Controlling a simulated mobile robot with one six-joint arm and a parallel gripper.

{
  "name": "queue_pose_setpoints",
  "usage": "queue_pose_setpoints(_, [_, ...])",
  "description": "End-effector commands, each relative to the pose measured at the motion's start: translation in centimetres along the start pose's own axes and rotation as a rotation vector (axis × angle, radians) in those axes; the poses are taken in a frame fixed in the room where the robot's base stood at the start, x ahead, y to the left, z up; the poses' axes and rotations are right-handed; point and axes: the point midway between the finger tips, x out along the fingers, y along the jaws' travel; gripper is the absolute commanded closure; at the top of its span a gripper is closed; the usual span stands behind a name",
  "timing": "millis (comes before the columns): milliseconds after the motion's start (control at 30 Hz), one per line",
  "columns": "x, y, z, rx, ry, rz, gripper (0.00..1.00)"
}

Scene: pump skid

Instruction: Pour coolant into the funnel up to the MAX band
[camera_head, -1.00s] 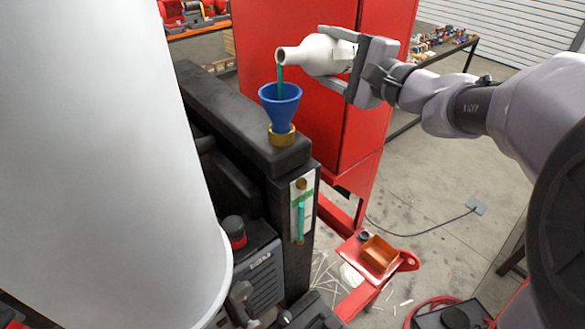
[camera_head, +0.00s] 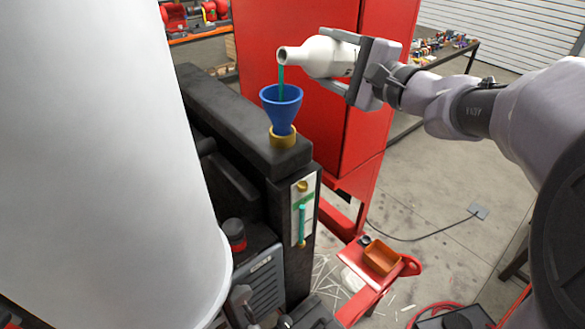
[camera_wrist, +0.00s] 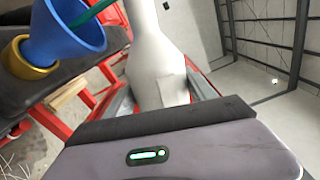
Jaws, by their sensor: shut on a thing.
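My gripper (camera_head: 338,62) is shut on a white bottle (camera_head: 318,57), which lies nearly level with its open mouth to the left. A thin teal stream (camera_head: 281,82) runs from the mouth into the blue funnel (camera_head: 281,108). The funnel stands upright in a brass neck (camera_head: 283,137) on the black tank (camera_head: 235,122). On the tank's end, a white gauge (camera_head: 304,210) has a teal column (camera_head: 302,225) whose top is close to the lower edge of a green band (camera_head: 303,199). The wrist view shows the bottle (camera_wrist: 158,60), funnel (camera_wrist: 62,35) and stream (camera_wrist: 92,14).
A red cabinet (camera_head: 300,130) stands right behind the funnel and bottle. A large white cylinder (camera_head: 100,150) fills the left side. An orange bin (camera_head: 381,256) sits on a red ledge at lower right. A cable (camera_head: 410,238) crosses the floor.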

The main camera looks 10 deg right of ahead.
Motion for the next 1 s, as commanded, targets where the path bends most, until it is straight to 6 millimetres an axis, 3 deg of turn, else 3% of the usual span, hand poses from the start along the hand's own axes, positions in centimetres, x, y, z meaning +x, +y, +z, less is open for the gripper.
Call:
queue_pose_setpoints(133, [0.0, 0.3, -0.1, 0.206, 0.0, 0.0, 0.87])
queue_pose_setpoints(367, [0.0, 0.5, -0.1, 0.238, 0.0, 0.0, 0.87])
queue_pose_setpoints(600, [0.0, 1.8, 0.5, 0.595, -0.001, 0.001, 0.87])
queue_pose_setpoints(1000, [0.0, 1.6, 0.1, 0.718, 0.001, 0.001, 0.87])
